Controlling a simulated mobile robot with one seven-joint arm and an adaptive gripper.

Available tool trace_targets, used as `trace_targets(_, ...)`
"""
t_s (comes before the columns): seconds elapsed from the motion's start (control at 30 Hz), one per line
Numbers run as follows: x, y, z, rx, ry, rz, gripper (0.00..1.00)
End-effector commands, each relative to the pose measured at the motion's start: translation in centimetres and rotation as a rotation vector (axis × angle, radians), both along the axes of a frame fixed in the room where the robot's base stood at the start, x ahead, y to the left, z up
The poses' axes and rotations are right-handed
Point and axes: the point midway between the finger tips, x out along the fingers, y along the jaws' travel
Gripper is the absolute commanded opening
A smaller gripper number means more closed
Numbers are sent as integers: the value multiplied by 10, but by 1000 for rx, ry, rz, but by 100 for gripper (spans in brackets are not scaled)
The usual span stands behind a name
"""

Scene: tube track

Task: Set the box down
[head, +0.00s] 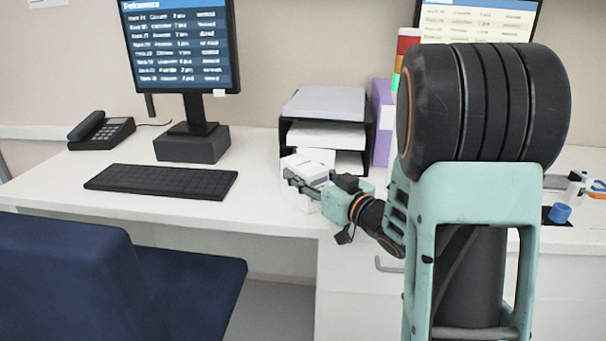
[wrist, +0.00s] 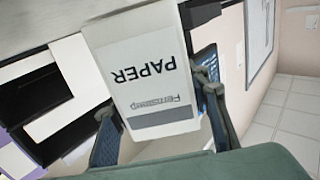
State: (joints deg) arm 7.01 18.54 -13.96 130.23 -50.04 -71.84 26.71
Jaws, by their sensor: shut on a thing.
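A white box (head: 308,163) is in my gripper (head: 306,187) in the head view, at the desk's front edge before the paper tray. In the wrist view the box (wrist: 141,65) fills the middle, with "PAPER" printed on its face and a grey band. My gripper's two fingers (wrist: 161,122) are shut on the box's sides in that view. The white desk (head: 250,205) lies behind and below it. I cannot tell whether the box touches the desk.
A black paper tray (head: 287,133) stands behind the box. A keyboard (head: 160,181), a monitor (head: 183,45) and a phone (head: 101,131) are to the left. A blue chair (head: 65,270) stands in front. Desk between keyboard and box is clear.

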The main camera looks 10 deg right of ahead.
Motion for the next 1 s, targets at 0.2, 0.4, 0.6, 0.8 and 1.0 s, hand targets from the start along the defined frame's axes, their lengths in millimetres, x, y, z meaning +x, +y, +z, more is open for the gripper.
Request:
trace_targets(0.2,0,0,-3,0,0,0,56)
trace_targets(0.4,0,0,-3,0,0,0,60)
trace_targets(0.6,0,0,1,0,0,0,60)
trace_targets(0.8,-27,-15,2,2,0,-4,60)
trace_targets(1.0,-67,-36,1,3,1,-5,60)
